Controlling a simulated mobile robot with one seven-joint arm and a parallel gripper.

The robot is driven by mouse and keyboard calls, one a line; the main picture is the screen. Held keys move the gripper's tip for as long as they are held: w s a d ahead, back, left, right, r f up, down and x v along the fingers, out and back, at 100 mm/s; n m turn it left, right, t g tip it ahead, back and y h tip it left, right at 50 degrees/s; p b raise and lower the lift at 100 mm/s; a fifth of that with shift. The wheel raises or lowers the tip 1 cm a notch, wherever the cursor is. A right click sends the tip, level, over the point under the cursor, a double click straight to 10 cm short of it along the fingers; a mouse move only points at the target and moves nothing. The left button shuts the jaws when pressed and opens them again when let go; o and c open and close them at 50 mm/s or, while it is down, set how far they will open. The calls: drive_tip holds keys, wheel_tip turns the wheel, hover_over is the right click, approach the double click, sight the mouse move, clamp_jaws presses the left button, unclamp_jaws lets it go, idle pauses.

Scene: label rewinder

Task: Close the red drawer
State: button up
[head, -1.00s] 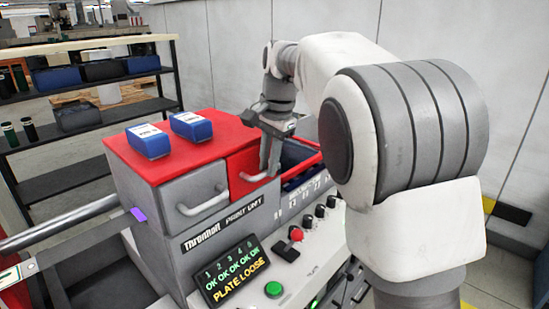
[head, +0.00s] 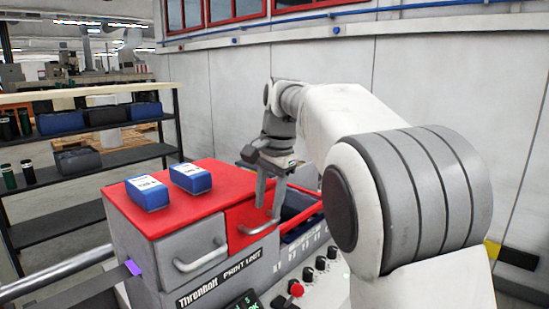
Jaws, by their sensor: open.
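The red drawer (head: 246,216) shows in the head view as a red front with a pale curved handle (head: 258,228), at the right part of the grey print unit. Just right of it is an open compartment with a red rim and dark blue inside (head: 297,205). I cannot tell exactly how far out the drawer stands. My gripper (head: 269,200) points down above the handle and the red front. Its two fingers are apart with nothing seen between them. The fingertips look close to the handle, but contact cannot be told.
Two blue boxes (head: 147,192) (head: 190,178) lie on the unit's red top (head: 135,222). A grey drawer front (head: 203,258) with its own handle is on the left. A knob panel (head: 310,268) lies in front. A shelf rack (head: 95,160) stands behind at left.

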wheel_tip(320, 180, up, 14)
drive_tip(key=s+d+p, duration=0.1)
drive_tip(key=p, duration=0.1)
drive_tip(key=shift+s+d+f+p, duration=0.15)
drive_tip(key=shift+s+d+p, duration=0.2)
drive_tip(key=shift+s+d, duration=0.05)
drive_tip(key=s+d+f+n+t+b, duration=0.1)
drive_tip(key=s+d+f+n, duration=0.1)
drive_tip(key=s+d+f, duration=0.3)
drive_tip(key=s+d+n+t, duration=0.1)
drive_tip(key=s+d+n, duration=0.15)
drive_tip(key=s, duration=0.55)
drive_tip(key=s+d+f+n+t+h+b, duration=0.1)
drive_tip(key=s+d+f+n+t, duration=0.1)
drive_tip(key=s+f, duration=1.2)
drive_tip(key=shift+d+f+n, duration=0.55)
drive_tip(key=shift+f+n, duration=0.35)
drive_tip(key=shift+n, duration=0.25)
